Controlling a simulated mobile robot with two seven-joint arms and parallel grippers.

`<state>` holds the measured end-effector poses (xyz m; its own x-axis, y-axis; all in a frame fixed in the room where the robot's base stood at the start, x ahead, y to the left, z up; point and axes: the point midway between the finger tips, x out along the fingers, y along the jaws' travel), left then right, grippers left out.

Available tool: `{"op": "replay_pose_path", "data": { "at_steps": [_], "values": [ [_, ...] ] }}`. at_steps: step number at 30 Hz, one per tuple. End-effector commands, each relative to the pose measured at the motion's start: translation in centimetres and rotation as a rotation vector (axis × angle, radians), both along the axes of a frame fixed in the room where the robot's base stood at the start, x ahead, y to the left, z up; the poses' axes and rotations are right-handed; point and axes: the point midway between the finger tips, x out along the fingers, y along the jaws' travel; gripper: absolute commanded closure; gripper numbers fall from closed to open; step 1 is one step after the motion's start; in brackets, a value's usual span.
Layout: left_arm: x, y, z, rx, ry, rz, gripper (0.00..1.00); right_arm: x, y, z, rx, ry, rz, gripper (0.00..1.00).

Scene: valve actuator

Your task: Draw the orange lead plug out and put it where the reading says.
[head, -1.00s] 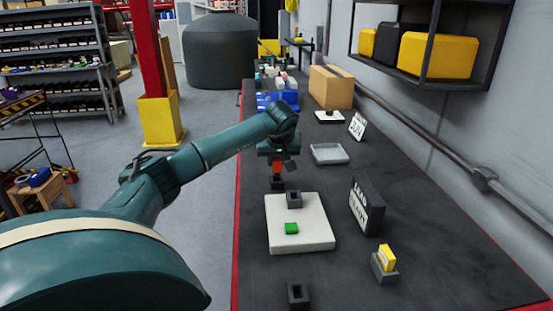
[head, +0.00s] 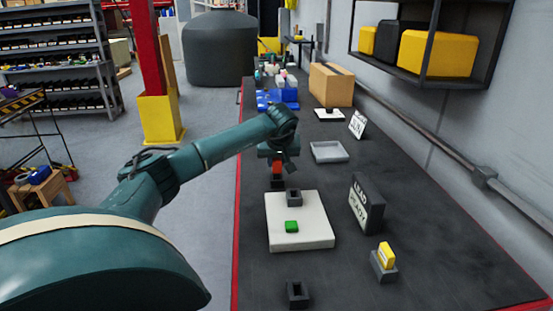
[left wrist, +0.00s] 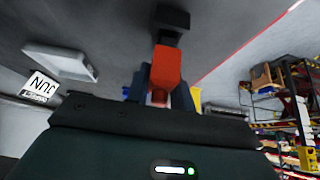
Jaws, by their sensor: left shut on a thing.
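My left gripper (head: 277,160) is shut on the orange lead plug (head: 277,169), above the table. The plug also shows in the left wrist view (left wrist: 166,68), between the fingers. A dark socket block (head: 278,184) is just below it; I cannot tell how far the plug sits in it. The dark sign (head: 366,205) beside the white plate reads "LEAD READY". An empty-looking dark socket (head: 294,197) stands on the plate's far part, and another dark socket (head: 298,294) stands at the near edge. My right gripper is not in view.
A yellow plug (head: 386,254) stands in a socket at right. A grey tray (head: 329,152), small lettered card (head: 357,125) and cardboard box (head: 331,86) are farther back.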

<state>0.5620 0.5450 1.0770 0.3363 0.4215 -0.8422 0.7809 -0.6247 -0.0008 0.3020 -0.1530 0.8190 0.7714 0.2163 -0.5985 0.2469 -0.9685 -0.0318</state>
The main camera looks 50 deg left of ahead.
Motion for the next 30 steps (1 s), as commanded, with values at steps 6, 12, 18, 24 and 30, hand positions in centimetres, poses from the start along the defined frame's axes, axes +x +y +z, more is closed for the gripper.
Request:
{"op": "replay_pose_path", "data": {
  "at_steps": [6,12,18,24,30],
  "values": [
    [0.0,0.0,-0.6,0.0,0.0,0.001,1.0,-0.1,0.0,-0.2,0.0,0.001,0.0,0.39],
    [0.0,0.0,-1.1,0.0,0.0,0.001,1.0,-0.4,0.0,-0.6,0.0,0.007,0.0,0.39],
    [0.0,0.0,-1.6,0.0,0.0,0.001,1.0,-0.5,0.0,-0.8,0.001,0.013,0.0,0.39],
    [0.0,0.0,-1.9,0.001,-0.001,0.0,0.74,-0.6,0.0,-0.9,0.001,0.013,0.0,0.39],
    [0.0,0.0,-1.9,0.0,0.0,0.0,0.57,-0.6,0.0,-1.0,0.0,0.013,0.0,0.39]
  ]
}}
